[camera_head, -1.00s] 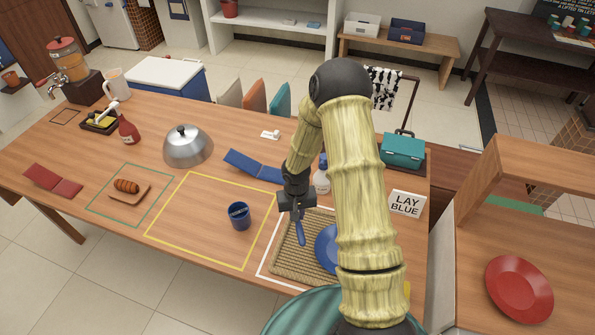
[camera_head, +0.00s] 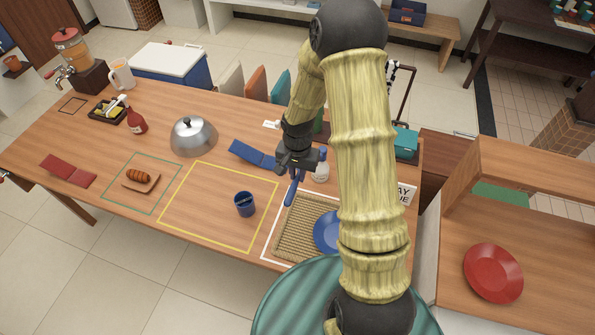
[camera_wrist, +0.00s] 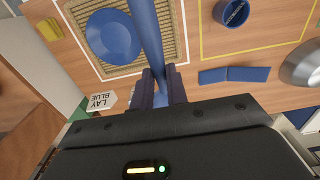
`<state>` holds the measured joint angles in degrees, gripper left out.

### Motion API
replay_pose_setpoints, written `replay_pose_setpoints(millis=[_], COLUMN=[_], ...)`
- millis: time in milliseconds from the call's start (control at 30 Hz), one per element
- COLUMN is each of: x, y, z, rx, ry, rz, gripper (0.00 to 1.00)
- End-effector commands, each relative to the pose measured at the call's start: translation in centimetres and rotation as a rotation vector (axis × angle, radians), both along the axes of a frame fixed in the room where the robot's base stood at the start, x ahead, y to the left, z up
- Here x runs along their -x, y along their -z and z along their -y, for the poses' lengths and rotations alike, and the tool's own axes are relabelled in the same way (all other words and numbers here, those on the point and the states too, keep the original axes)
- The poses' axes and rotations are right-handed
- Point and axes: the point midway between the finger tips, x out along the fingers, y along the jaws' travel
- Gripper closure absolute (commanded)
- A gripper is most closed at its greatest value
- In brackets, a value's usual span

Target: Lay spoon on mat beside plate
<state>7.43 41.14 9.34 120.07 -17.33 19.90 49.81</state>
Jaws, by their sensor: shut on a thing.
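My gripper (camera_head: 297,160) is shut on a blue spoon (camera_head: 291,192) and holds it in the air near the far left corner of the woven mat (camera_head: 295,232). In the wrist view the spoon (camera_wrist: 147,32) runs from between the fingers (camera_wrist: 160,88) up past the top edge, so its far end is out of sight. A blue plate (camera_head: 325,231) lies on the mat, partly hidden behind my arm in the head view. In the wrist view the plate (camera_wrist: 110,36) is fully clear, left of the spoon, with bare mat (camera_wrist: 172,45) on the spoon's other side.
A blue cup (camera_head: 244,204) stands in the yellow outline, left of the mat. A "LAY BLUE" sign (camera_wrist: 103,101) stands behind the mat. A metal dome (camera_head: 193,137) is farther left.

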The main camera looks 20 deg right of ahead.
Motion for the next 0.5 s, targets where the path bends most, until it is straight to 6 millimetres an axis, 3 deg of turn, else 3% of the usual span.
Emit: replay_pose_setpoints(millis=[500], x=[0.0], y=[4.2], z=[0.3], rx=[0.0], ry=[0.003], rz=[0.0], gripper=[1.0])
